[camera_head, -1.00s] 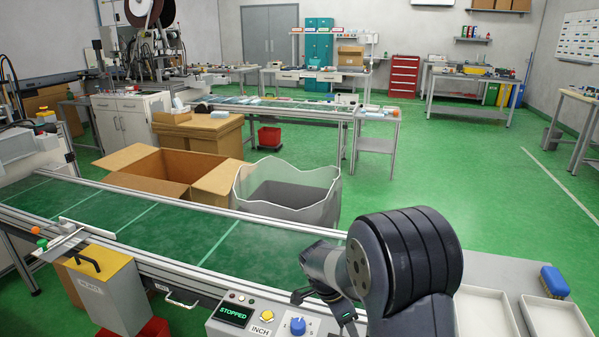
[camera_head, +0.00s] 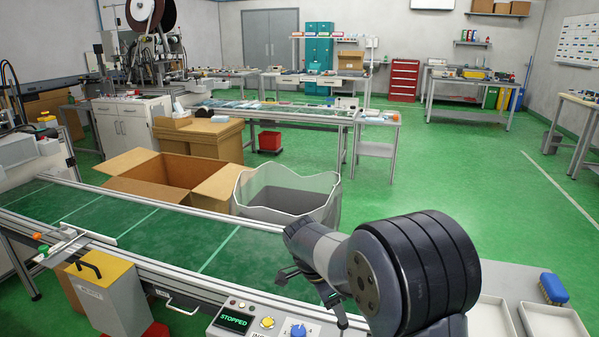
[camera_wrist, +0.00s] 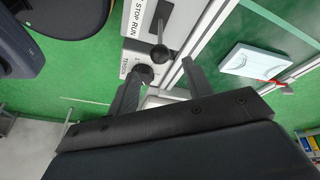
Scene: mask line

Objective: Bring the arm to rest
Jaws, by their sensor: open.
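My gripper (camera_head: 312,297) hangs at the end of my bent dark arm, over the near edge of the conveyor, above the control panel (camera_head: 255,318). Its two fingers are apart with nothing between them. In the wrist view the open fingers (camera_wrist: 160,88) show against the panel with its black lever marked STOP RUN (camera_wrist: 160,30) and a black knob. I cannot tell from this view whether a finger touches the panel. In the head view the panel's display reads STOPPED (camera_head: 233,319).
The green conveyor belt (camera_head: 150,228) crosses in front, bare in the head view. Behind it stand an open cardboard box (camera_head: 215,187) and a lined grey bin (camera_head: 290,200). White trays (camera_head: 552,322) and a blue brush (camera_head: 553,288) lie right. A yellow-topped reject bin (camera_head: 108,272) is left.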

